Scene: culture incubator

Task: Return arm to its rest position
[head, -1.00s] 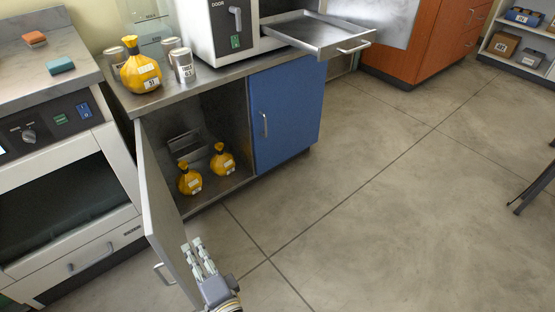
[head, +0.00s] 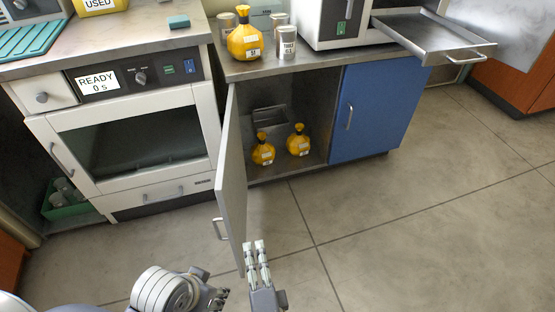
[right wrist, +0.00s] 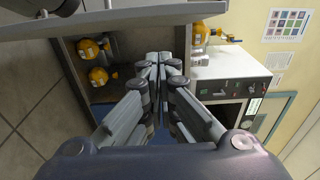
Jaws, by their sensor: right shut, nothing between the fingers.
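My right gripper (head: 255,245) is in front of the open cabinet door (head: 231,185), low in the head view. Its fingers are together and empty, also in the right wrist view (right wrist: 164,60). My left gripper (head: 212,290) is at the bottom of the head view, left of the right one, seen partly and at an angle. I cannot tell whether it is open or shut. Two yellow flasks, one on the left (head: 263,150) and one on the right (head: 298,141), stand inside the open cabinet (head: 315,100).
A third yellow flask (head: 245,38) and metal cans (head: 287,42) stand on the counter above. A metal tray (head: 430,35) juts out at the right. The white oven unit (head: 130,150) is at the left. The floor (head: 400,220) to the right is clear.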

